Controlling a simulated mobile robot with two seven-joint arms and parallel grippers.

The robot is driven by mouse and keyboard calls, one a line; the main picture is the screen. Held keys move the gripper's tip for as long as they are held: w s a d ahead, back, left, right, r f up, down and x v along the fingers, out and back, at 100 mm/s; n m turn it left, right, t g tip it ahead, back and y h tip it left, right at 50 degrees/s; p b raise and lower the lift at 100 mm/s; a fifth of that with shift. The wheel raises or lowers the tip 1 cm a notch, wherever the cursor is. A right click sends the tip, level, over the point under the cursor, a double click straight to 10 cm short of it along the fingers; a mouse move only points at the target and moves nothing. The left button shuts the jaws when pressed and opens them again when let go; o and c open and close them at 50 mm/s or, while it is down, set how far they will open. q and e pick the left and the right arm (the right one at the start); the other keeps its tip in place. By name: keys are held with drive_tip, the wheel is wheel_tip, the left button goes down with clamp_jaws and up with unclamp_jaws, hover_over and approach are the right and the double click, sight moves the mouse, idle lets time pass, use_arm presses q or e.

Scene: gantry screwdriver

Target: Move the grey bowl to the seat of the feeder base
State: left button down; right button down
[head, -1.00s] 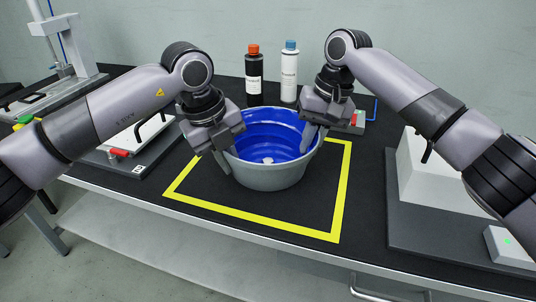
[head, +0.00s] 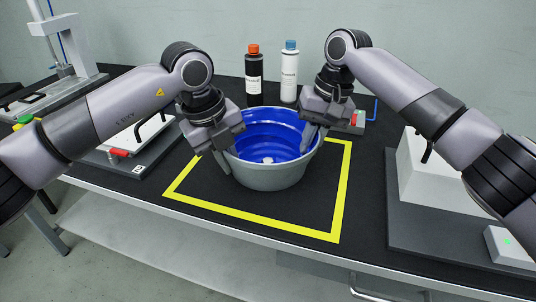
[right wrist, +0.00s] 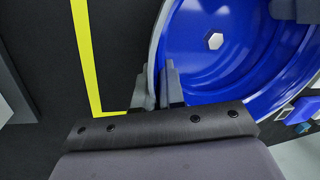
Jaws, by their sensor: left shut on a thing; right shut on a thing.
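The grey bowl (head: 268,178), blue inside, stands upright on the black table inside the yellow outline. A small pale hexagonal piece (right wrist: 213,40) lies on its floor. My left gripper (head: 228,158) is shut on the bowl's left rim. My right gripper (head: 312,135) is shut on its right rim; in the right wrist view the fingers (right wrist: 160,85) straddle the bowl wall. At the right is a dark grey plate (head: 418,231) with a white block (head: 432,178); I cannot tell whether this is the feeder base. No seat is clearly visible.
A black bottle with an orange cap (head: 254,78) and a white bottle with a blue cap (head: 289,75) stand behind the bowl. A small grey box with a red button (head: 355,119) is behind right. A flat device with a red handle (head: 118,152) lies left. The yellow outline (head: 338,200) is clear in front.

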use_arm(q)
drive_tip(key=shift+r, duration=0.25)
use_arm(e)
drive_tip(key=shift+d+r, duration=0.1)
drive_tip(key=shift+r, duration=0.15)
